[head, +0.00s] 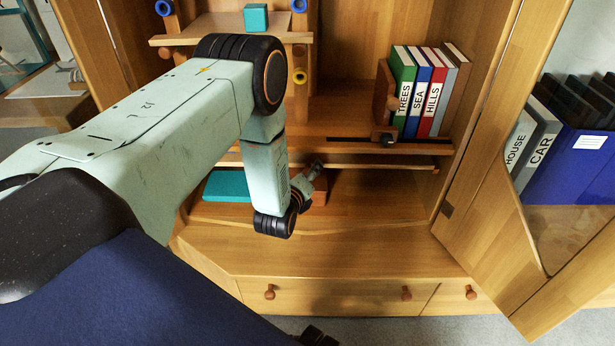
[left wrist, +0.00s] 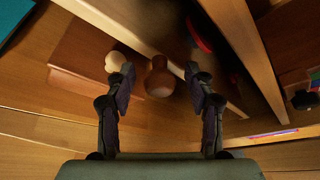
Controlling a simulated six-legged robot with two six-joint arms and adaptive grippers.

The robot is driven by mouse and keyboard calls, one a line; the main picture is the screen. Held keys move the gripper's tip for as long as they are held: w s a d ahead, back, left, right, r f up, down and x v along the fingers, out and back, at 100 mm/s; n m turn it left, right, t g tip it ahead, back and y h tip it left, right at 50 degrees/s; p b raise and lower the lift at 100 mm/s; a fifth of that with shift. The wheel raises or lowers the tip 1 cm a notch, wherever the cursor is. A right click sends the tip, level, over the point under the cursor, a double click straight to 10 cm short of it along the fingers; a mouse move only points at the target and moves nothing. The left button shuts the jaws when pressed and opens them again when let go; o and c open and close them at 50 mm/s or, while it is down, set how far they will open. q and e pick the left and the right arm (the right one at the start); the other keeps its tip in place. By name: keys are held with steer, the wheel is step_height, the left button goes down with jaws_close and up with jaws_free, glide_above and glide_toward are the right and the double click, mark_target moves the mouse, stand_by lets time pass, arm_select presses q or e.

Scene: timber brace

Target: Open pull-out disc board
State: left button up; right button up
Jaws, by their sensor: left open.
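My left gripper (head: 314,172) reaches into the wooden cabinet, just below the middle shelf. In the left wrist view the left gripper (left wrist: 159,70) is open, one finger on each side of a round wooden knob (left wrist: 158,80). The knob appears between the fingertips; I cannot tell whether either finger touches it. A thin wooden board (head: 365,162) shows under the shelf in the head view. A long board edge (left wrist: 245,50) runs diagonally behind the knob in the left wrist view. Whether the knob sits on this board is unclear. My right gripper is not in view.
A paler knob (left wrist: 115,62) lies close to the left finger. A teal block (head: 228,186) lies left of the gripper. Books (head: 420,90) stand on the shelf at right. An open door (head: 480,205) flanks the right side; drawers (head: 335,296) are below.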

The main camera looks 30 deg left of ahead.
arm_select(q)
steer(key=shift+c, duration=0.2)
jaws_close()
stand_by(0.4)
